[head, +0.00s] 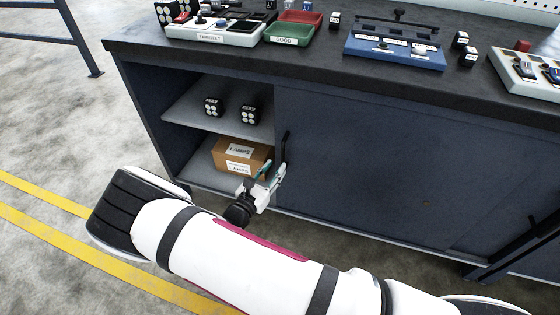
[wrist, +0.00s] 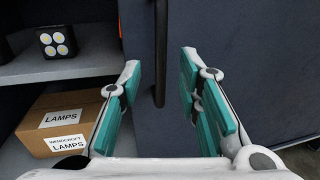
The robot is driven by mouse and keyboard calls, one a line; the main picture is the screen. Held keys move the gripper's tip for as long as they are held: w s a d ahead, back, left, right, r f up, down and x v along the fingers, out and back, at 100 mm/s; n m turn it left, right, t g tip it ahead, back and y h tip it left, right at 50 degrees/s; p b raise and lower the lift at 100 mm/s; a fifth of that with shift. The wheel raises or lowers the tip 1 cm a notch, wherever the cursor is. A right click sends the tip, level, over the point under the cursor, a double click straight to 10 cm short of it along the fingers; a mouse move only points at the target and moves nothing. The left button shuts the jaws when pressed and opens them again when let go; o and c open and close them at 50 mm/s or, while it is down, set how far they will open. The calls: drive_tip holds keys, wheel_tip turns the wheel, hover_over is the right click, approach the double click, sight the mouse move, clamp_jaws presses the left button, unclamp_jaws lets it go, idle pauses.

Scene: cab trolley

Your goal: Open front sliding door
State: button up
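The front sliding door (head: 350,170) is a dark blue panel on the workbench cabinet. The left part of the cabinet is open and shows shelves. The door's black vertical bar handle (head: 284,146) is near its left edge. In the wrist view the handle (wrist: 160,60) hangs between the lines of my two fingers, beyond their tips. My gripper (head: 267,178) is open in front of the door's left edge, low by the handle. In the wrist view its teal-padded fingers (wrist: 160,70) are spread wide with nothing between the pads. I cannot tell whether any finger touches the door.
A cardboard lamps box (head: 243,155) stands on the lower shelf, left of my gripper. Black lamps (head: 230,109) stand on the upper shelf. Trays and a blue fixture (head: 395,48) lie on the dark worktop. Another black handle (head: 530,235) is at the right. Open floor lies left.

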drive_tip(key=v, duration=0.6)
idle(0.4)
